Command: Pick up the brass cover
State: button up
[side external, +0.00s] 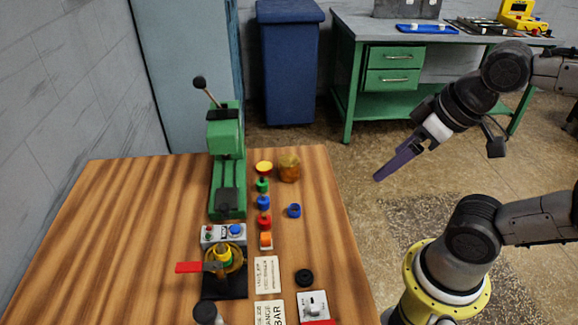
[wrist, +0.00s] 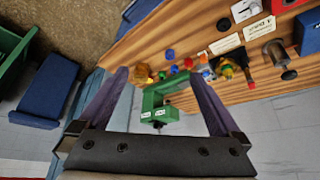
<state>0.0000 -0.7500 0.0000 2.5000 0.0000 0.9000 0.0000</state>
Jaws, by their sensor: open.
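A round, brass-coloured piece (side external: 289,167), which looks like the brass cover, stands on the wooden table near its far right corner. It also shows in the wrist view (wrist: 142,72), between the finger lines and nearer the left finger. My gripper (side external: 378,177) hangs in the air to the right of the table, apart from the piece. In the wrist view my gripper (wrist: 158,73) has its two purple fingers wide apart with nothing held between them. In the side view the fingers overlap, so their gap is hidden.
A green press (side external: 226,160) with a lever stands left of the brass piece. Several small coloured parts (side external: 263,204) line up beside it, and a blue ring (side external: 294,210) lies nearer the front. A valve fixture (side external: 225,265) and white labels (side external: 267,274) are nearer still. The table's left side is clear.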

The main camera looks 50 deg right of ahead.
jog(key=shift+c, duration=1)
